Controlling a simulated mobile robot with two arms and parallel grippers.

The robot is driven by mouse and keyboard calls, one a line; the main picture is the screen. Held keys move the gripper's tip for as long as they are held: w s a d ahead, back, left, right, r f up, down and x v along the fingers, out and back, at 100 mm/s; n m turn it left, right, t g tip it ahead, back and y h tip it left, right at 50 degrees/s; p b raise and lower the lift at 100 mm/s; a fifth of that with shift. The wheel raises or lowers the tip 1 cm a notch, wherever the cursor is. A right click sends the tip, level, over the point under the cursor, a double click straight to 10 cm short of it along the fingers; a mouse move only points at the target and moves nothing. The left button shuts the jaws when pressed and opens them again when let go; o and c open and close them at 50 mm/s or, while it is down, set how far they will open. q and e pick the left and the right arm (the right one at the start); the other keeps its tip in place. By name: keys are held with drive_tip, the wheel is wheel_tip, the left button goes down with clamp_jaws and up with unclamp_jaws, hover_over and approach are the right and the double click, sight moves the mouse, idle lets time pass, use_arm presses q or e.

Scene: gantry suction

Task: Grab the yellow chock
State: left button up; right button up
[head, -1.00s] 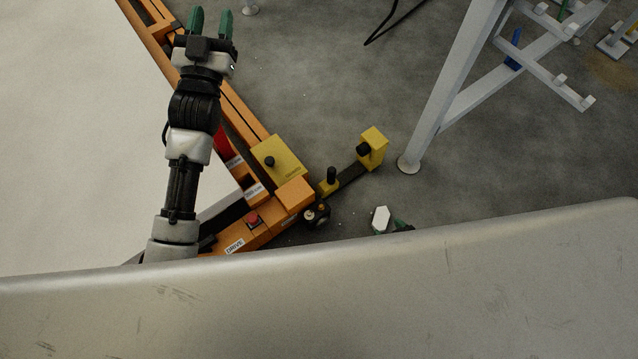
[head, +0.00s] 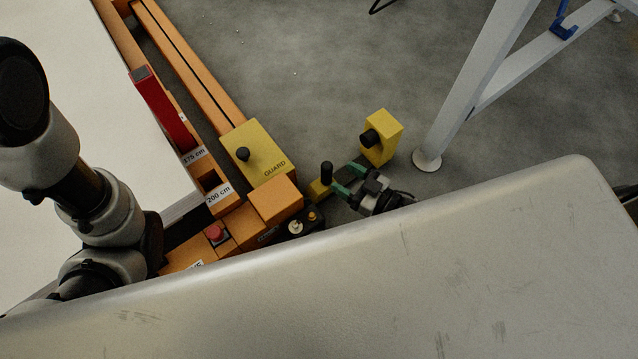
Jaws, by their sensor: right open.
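A yellow block (head: 388,137) with a black knob on its left side stands on the floor right of the orange frame. A dark bar runs from it towards a small yellow piece (head: 319,190) with an upright black post (head: 326,172). These look like parts of one chock, but the bar is mostly hidden by my right gripper. My right gripper (head: 337,180) has green fingers, open and pointing left at the black post. They are close to it; contact cannot be told. My left arm is at the left edge, its gripper outside the picture.
A yellow box (head: 262,152) marked GUARD sits on the orange frame (head: 192,70), near a red bar (head: 160,108). A pale metal leg (head: 465,100) stands at right. Grey floor lies behind.

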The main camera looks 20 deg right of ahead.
sight(322, 165)
drive_tip(key=b+x, duration=0.4)
drive_tip(key=x, duration=0.2)
drive_tip(key=shift+w+a+f+b, duration=0.2)
drive_tip(key=shift+a+b, duration=0.15)
drive_tip(key=shift+a, duration=0.05)
drive_tip(key=shift+w+a, duration=0.1)
drive_tip(key=shift+w, duration=0.05)
drive_tip(key=shift+r, duration=0.15)
drive_tip(key=shift+c, duration=0.2)
clamp_jaws()
